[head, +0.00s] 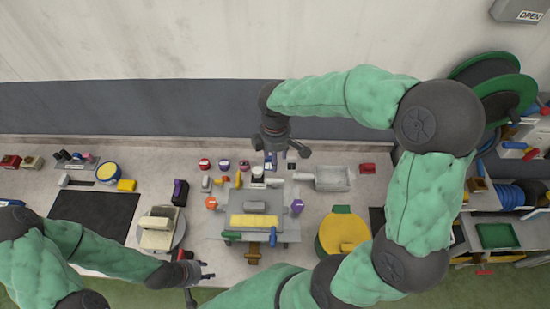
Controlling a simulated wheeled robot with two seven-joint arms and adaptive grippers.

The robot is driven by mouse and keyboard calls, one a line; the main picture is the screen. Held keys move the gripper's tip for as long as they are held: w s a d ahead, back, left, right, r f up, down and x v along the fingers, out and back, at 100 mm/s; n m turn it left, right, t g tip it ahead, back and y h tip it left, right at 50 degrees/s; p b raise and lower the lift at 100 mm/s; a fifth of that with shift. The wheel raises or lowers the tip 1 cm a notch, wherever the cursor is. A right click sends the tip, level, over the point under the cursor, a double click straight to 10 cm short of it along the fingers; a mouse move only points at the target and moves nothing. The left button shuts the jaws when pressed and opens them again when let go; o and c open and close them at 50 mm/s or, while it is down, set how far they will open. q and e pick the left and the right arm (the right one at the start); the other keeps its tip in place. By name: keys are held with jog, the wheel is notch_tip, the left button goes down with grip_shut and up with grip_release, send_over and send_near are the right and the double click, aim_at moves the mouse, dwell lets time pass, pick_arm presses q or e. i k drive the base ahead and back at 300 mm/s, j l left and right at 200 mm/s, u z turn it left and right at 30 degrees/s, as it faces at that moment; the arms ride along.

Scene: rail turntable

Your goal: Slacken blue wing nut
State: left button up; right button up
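A grey fixture plate (285,232) on the bench carries a yellow block (254,221) and several small coloured knobs. A small blue upright piece (273,236) shows at its front edge; it may be the blue wing nut, but it is too small to be sure. My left gripper (205,284) is in front of the bench edge, left of and nearer than this piece, open and apart from it. My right gripper (281,154) reaches down behind the fixture with its fingers spread, near a pale cylindrical part. I see nothing held in either gripper.
A round turntable with a beige block (157,236) stands left of the fixture, and a yellow and green drum (343,232) stands right. A dark mat (92,213) gives clear room at left. Shelves with reels stand far right.

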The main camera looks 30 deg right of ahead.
aim_at(273, 239)
jog(key=k, duration=1)
